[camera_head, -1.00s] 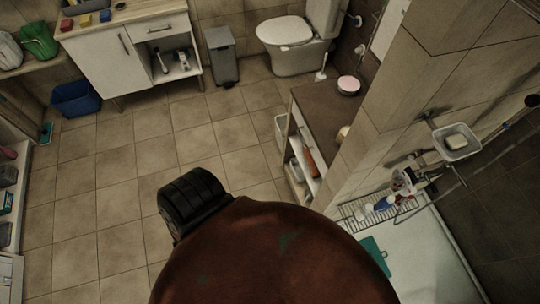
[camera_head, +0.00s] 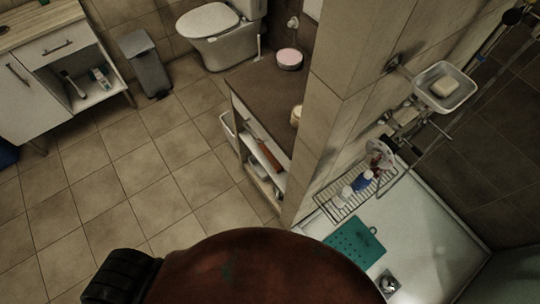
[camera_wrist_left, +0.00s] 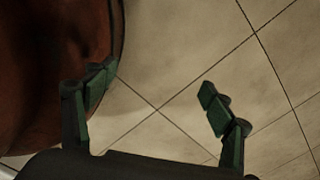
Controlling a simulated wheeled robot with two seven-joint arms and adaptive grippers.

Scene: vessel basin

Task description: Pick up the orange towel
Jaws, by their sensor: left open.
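An orange item (camera_head: 269,156), which looks like the folded orange towel, lies on the upper open shelf of the brown-topped cabinet (camera_head: 262,97) in the head view. The shelf edge and cabinet top hide part of it. My left gripper (camera_wrist_left: 158,80) shows only in the left wrist view. Its two green-padded fingers are spread apart with bare tiled floor behind them and nothing between them. It is away from the orange item, which does not show in that view. My right gripper is in neither view.
The floor (camera_head: 130,180) left of the cabinet is clear. A tiled wall (camera_head: 333,110) stands right of the cabinet, with the shower tray (camera_head: 430,230), a teal mat (camera_head: 356,243) and a wire rack (camera_head: 345,203) beyond. A toilet (camera_head: 222,40) and grey bin (camera_head: 146,65) stand at the back.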

